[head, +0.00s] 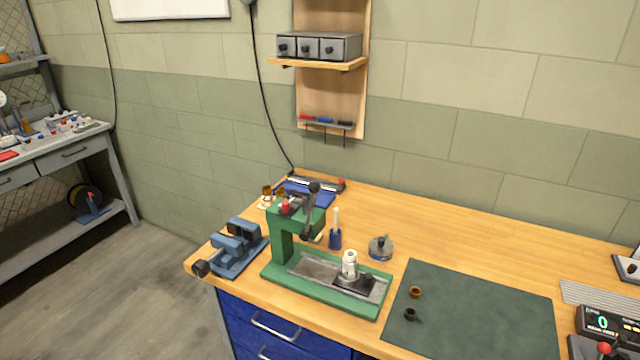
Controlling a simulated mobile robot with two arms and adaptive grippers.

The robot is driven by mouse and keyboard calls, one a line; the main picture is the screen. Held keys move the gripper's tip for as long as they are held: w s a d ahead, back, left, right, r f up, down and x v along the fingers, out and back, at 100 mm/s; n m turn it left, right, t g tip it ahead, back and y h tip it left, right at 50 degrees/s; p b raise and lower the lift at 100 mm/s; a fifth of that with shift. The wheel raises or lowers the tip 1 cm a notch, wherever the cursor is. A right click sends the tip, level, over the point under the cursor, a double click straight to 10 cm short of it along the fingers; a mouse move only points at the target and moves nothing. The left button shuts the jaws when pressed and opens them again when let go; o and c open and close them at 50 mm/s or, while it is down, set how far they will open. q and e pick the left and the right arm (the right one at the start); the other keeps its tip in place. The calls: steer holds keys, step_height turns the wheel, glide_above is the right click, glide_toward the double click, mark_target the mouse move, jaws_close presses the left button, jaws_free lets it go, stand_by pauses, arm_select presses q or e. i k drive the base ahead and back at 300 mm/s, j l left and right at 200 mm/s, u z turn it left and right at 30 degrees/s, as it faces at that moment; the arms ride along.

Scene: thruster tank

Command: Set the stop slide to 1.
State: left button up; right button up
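No part is clearly marked as the stop slide, and I cannot read any scale for it. A green press (284,246) with a dark lever (311,208) stands on the wooden bench. A grey metal plate (316,269) lies along its base and bears a dark block (353,282) with a pale cylinder (349,263) on it. Behind the press is a blue tool with a pale rail (318,183), partly hidden by the press. A device with a lit display (602,322) reading 0 is cut off at the right edge. Neither of my grippers is in view.
A blue vise (238,250) stands at the bench's left end. A green mat (480,312) holds a brown ring (415,292) and a dark ring (410,314). A blue holder (335,239) and a round grey-blue piece (380,248) stand near the press.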

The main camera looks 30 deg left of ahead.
mark_target(289, 209)
steer(key=u, duration=1.25)
